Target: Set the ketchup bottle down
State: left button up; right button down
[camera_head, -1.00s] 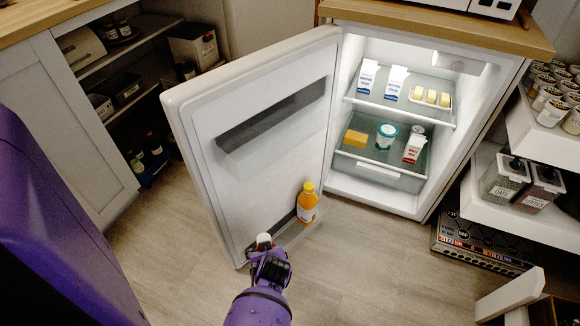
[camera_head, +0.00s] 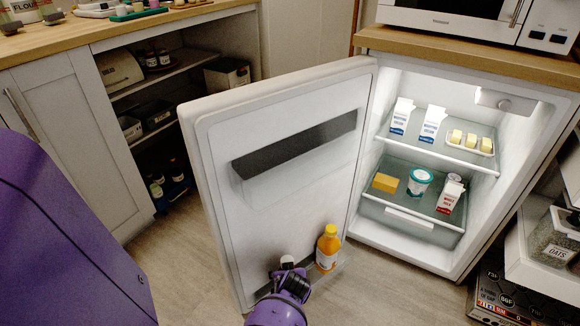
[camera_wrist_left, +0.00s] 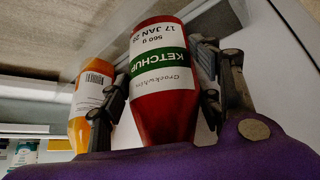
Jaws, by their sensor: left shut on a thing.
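My left gripper (camera_head: 290,282) is at the lower door shelf of the open fridge. In the left wrist view, my left gripper (camera_wrist_left: 155,70) is shut on the red ketchup bottle (camera_wrist_left: 165,105), one finger on each side of its body. In the head view only the bottle's white cap (camera_head: 288,261) shows above the gripper; its body is hidden. Whether its base touches the door shelf (camera_head: 335,268) cannot be told. An orange juice bottle (camera_head: 328,248) stands just right of the gripper; it also shows in the left wrist view (camera_wrist_left: 90,100). My right gripper is not in view.
The fridge door (camera_head: 215,180) is wide open. Inside the fridge, cartons (camera_head: 432,124), a yellow block (camera_head: 385,182) and a teal-and-white tub (camera_head: 419,182) stand on glass shelves. An open cupboard (camera_head: 165,110) is behind the door, and a storage rack (camera_head: 540,250) is at right.

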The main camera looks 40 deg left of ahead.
pick_arm(q)
jog(key=f, duration=0.1)
jog(key=f+b, duration=0.2)
jog(key=shift+w+a+f, duration=0.15)
jog(key=shift+w+f, duration=0.1)
jog(key=shift+f, duration=0.15)
jog(key=shift+r, duration=0.15)
jog(key=shift+f, duration=0.25)
jog(key=o, duration=1.6)
jog(key=shift+r, duration=0.1)
jog(key=shift+s+r, duration=0.1)
jog(key=shift+r, duration=0.25)
jog(key=p+v, duration=0.5)
jog(key=v, duration=0.6)
jog(key=shift+s+d+r+p, duration=0.1)
jog(key=shift+d+r+p, duration=0.15)
jog(key=shift+p, duration=0.1)
